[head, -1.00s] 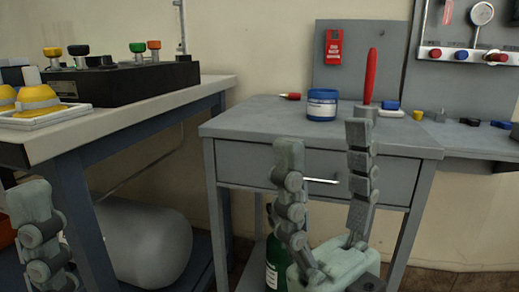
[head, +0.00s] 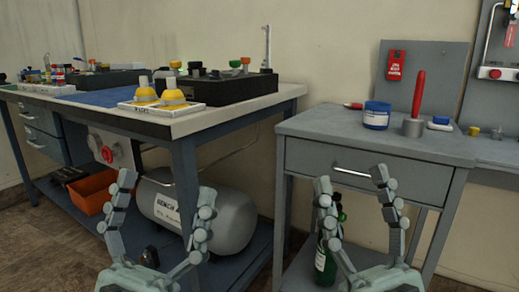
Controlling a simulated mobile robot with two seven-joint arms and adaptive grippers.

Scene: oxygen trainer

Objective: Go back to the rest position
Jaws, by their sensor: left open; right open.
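My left gripper (head: 160,206) is in the lower left of the head view, its two fingers spread apart and pointing up. It is open and empty, in front of the long workbench. My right gripper (head: 352,182) is at the lower right, also open and empty with its fingers up. It is in front of the grey side table (head: 330,126) and its drawer. Neither gripper appears to touch anything.
The long workbench (head: 262,104) holds a black box (head: 225,88) and yellow domes (head: 145,93). The side table carries a blue jar (head: 376,116) and a red-handled tool (head: 417,95).

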